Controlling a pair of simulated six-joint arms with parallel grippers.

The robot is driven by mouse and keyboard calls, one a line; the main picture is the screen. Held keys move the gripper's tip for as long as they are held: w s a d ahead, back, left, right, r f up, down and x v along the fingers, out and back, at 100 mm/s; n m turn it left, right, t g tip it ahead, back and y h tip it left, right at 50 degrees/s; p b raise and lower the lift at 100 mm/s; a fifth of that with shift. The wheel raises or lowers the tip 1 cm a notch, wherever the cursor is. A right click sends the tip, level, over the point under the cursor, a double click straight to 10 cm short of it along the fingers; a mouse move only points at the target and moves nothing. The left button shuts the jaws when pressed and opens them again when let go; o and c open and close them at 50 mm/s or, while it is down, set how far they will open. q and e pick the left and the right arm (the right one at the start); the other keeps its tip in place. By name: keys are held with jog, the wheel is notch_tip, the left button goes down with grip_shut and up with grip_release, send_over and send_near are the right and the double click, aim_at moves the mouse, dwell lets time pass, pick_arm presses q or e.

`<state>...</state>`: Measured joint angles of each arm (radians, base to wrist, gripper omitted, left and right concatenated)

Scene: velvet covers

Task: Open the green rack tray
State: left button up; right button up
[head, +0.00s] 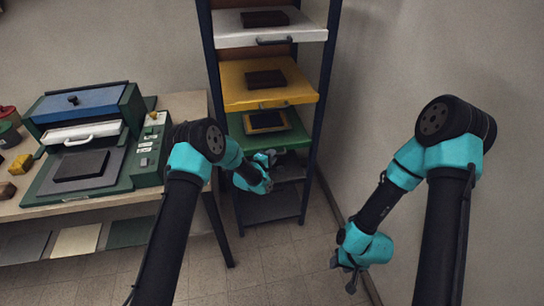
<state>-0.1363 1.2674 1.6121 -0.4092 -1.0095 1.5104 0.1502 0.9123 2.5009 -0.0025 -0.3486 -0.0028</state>
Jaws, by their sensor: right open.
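The green rack tray (299,121) is in the dark metal rack, below the yellow tray. A yellow-framed dark item (264,122) lies on it. My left gripper (267,160) is at the tray's front lower edge in the head view. The green tray's handle is not clearly visible. Whether my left gripper touches the tray, and whether its jaws are open or shut, I cannot tell. My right gripper (347,272) is open and empty, low at the right, pointing down near the floor and away from the rack.
The yellow tray (235,92) and the white tray (228,36) sit above, each with a dark block. A dark shelf (270,208) is lower in the rack. A workbench with a green press (120,180) stands at the left. The wall is close at the right.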

pick_arm(q)
jog(key=shift+w+d, duration=0.15)
jog(key=shift+w, duration=0.1)
jog(key=shift+c, duration=0.4)
grip_shut()
